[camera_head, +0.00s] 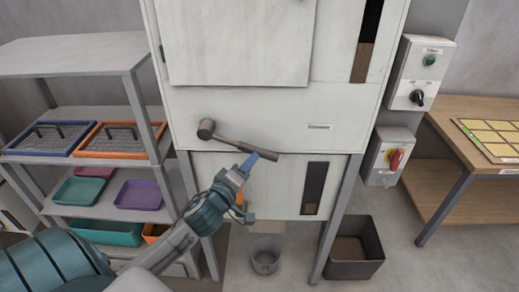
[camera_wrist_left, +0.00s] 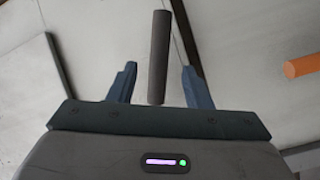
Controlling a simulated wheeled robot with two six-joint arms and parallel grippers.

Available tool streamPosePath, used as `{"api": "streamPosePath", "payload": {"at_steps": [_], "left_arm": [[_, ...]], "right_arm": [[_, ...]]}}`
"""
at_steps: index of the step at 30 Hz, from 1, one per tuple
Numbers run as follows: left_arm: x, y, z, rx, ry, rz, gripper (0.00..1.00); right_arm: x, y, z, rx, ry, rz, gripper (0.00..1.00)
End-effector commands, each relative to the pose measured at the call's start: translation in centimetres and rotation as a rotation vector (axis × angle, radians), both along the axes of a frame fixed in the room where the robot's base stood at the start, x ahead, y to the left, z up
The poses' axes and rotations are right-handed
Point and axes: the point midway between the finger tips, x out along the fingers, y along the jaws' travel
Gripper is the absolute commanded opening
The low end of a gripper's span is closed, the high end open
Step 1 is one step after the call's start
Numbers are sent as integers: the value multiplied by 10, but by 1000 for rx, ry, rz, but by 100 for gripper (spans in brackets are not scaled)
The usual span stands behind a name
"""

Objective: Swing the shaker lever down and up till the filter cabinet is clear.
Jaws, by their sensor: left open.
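The shaker lever (camera_head: 228,140) is on the front of the white filter cabinet (camera_head: 250,112). It runs from a round pivot at the left down to a dark grip at the right. My left gripper (camera_head: 250,163) is at the grip end, seen from the front left. In the left wrist view the dark grip (camera_wrist_left: 159,60) stands between the two blue fingers of my left gripper (camera_wrist_left: 160,85), with gaps on both sides. The fingers are open and not closed on it. A dark window slot (camera_head: 366,45) in the upper cabinet shows brown material in its lower part. My right gripper is not in view.
A lower window (camera_head: 314,188) is beneath the lever. A grey bucket (camera_head: 265,256) and a dark bin (camera_head: 354,250) stand on the floor below. Shelves with trays (camera_head: 88,50) are at left. Switch boxes (camera_head: 420,72) and a wooden table (camera_head: 470,104) are at right.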

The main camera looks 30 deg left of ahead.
Motion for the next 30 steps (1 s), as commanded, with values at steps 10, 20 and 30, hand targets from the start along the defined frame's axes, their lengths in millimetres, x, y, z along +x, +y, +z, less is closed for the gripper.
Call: {"api": "streamPosePath", "payload": {"at_steps": [10,20,30], "left_arm": [[57,4,3,0,0,0,45],[67,4,1,2,-1,-2,45],[66,4,1,1,0,-1,0]], "right_arm": [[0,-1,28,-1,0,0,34],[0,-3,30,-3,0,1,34],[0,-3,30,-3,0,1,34]]}}
